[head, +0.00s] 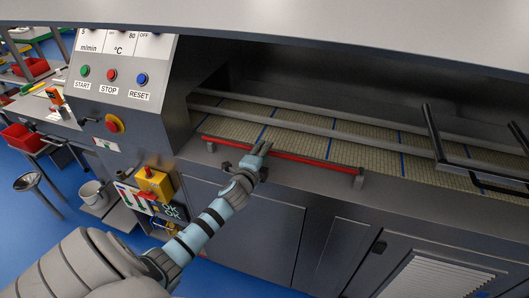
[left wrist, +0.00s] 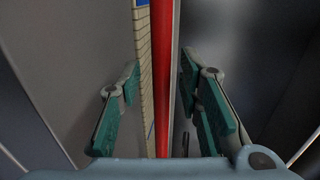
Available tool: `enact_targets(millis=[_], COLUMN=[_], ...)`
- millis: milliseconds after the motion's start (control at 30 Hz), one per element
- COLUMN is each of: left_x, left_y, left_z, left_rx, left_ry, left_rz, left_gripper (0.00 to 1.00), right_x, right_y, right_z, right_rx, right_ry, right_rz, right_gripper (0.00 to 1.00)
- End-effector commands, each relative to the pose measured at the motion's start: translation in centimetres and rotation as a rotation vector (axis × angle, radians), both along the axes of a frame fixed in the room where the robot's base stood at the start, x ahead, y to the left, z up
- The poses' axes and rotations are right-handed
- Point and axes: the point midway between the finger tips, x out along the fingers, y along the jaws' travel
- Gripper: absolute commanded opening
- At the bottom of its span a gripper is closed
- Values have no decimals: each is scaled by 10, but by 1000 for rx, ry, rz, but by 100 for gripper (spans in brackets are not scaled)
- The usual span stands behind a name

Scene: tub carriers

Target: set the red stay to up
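The red stay (head: 290,154) is a long thin bar lying low along the front edge of the conveyor, with a small grey bracket at each end. My left gripper (head: 248,158) is over the front ledge, at the left half of the bar. In the left wrist view the red stay (left wrist: 162,75) runs lengthwise between the two spread, green-padded fingers of the left gripper (left wrist: 160,85). A gap shows on both sides, so the fingers do not close on it. My right gripper is out of view.
The mesh conveyor belt (head: 390,162) with blue lines lies behind the bar under a metal hood (head: 300,22). A dark frame (head: 475,155) stands over the belt at right. A control panel (head: 118,75) with buttons and a yellow box (head: 154,184) are at left.

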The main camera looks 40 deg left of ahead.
Motion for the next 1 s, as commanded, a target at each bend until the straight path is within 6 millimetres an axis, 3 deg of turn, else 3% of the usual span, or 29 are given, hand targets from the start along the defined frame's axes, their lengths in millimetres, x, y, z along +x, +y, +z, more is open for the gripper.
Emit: enact_targets(millis=[133, 367, 600, 1000], left_x=[11, 12, 11, 14], left_y=[3, 4, 4, 4], left_z=[-2, -2, -3, 0], left_rx=[-2, -2, -2, 4], left_ry=[-1, -1, 0, 4], left_rz=[0, -1, -1, 1], left_gripper=[32, 32, 0, 0], right_x=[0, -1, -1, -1], right_y=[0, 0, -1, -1], right_z=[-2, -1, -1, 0], right_rx=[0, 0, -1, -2], right_ry=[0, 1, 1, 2], right_rz=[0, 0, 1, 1], right_gripper=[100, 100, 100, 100])
